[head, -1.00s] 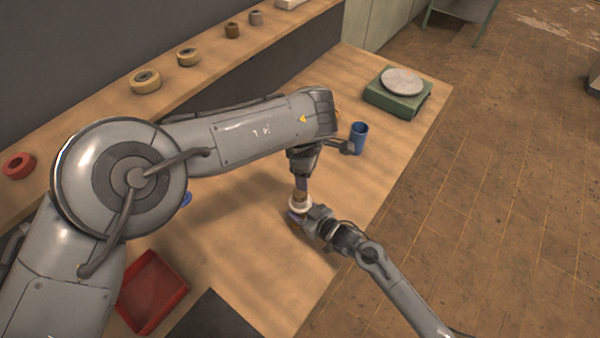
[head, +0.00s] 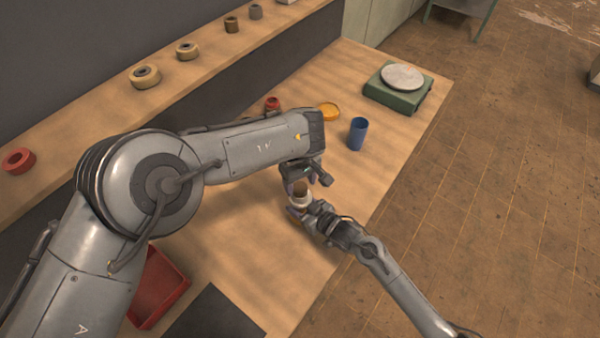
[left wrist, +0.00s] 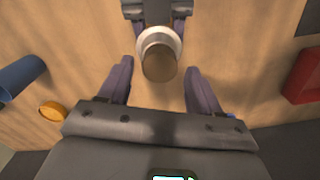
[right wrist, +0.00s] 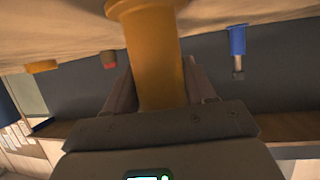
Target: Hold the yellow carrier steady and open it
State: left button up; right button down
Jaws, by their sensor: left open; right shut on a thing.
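The yellow carrier (right wrist: 155,62) stands out clearly in the right wrist view, an orange-yellow cylinder with a wide flange near the table. My right gripper (head: 306,211) is shut on its body. In the head view a brown top (head: 301,190) and a pale ring (head: 299,202) show at the right gripper. In the left wrist view the same brown top (left wrist: 159,64) and pale ring (left wrist: 158,37) lie between the tips of my left gripper (left wrist: 160,68). The left gripper (head: 304,184) is open, with a gap on both sides of the top. The carrier's lower part is hidden in the head view.
A blue cup (head: 357,134), an orange disc (head: 329,111) and a red piece (head: 272,103) stand farther back. A green box (head: 394,97) bears a grey disc (head: 402,77). A red tray (head: 165,285) and dark mat (head: 213,316) lie in front. Rollers line the shelf.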

pick_arm(q)
jog(key=shift+f, duration=1.15)
